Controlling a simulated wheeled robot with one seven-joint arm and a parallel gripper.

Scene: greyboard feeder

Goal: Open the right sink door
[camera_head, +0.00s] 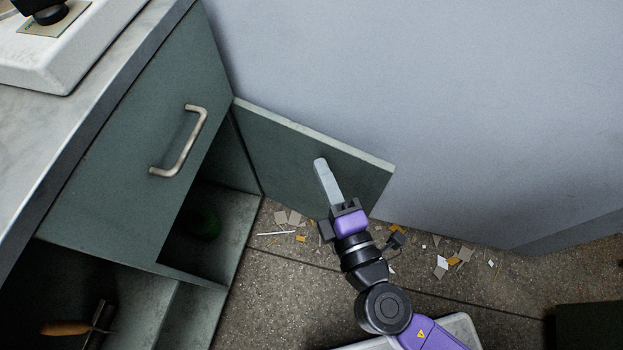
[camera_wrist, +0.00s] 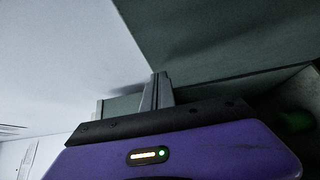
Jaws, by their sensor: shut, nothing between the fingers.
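The right sink door (camera_head: 265,142) is a flat grey-green panel. In the head view it stands swung wide open from the cabinet's right edge, beside the pale wall. The compartment behind it (camera_head: 232,205) is exposed. My gripper (camera_head: 321,165) is shut and empty, its fingers overlapping the face of the open door in the head view. I cannot tell whether they touch it. In the wrist view the shut fingers (camera_wrist: 161,92) show beyond the purple wrist, with a dark green surface above right. The door's handle is not visible.
A grey-green front panel (camera_head: 130,165) with a metal bar handle (camera_head: 182,143) is at left, under the countertop (camera_head: 60,120). A dark green object (camera_head: 204,222) sits inside the cabinet. A wooden-handled tool (camera_head: 68,328) lies lower left. Board scraps (camera_head: 455,258) litter the floor by the wall (camera_head: 430,90).

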